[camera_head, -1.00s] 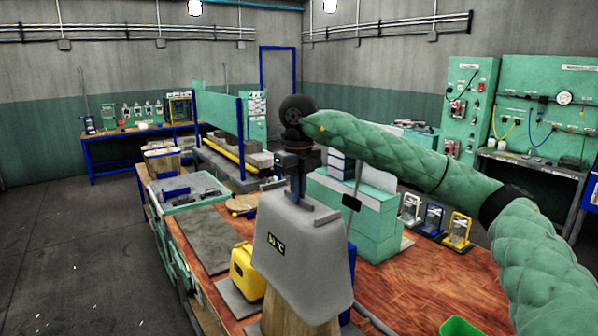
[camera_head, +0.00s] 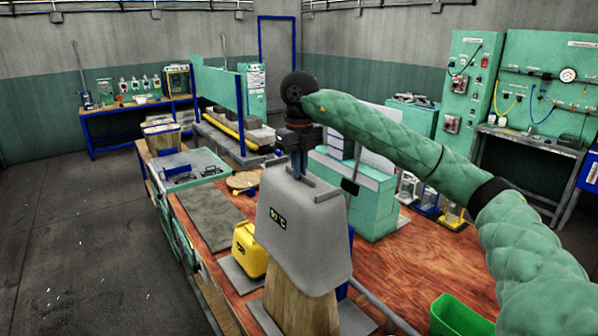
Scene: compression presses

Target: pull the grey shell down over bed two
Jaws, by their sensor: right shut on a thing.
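The grey shell (camera_head: 310,240) is a tapered cover with a small black and yellow temperature label on its front. It sits around the top of a pale wooden form (camera_head: 300,310), whose lower part shows bare beneath the shell's edge. The fingertips are small and partly hidden. No number marks the wooden form, so I cannot tell from this view whether it is bed two. My left gripper is out of view.
A yellow container (camera_head: 250,248) stands left of the shell. A green and white cabinet (camera_head: 365,200) is close behind it to the right. A green bin (camera_head: 460,316) is at the front right. The reddish wooden tabletop (camera_head: 400,268) is clear in its middle right.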

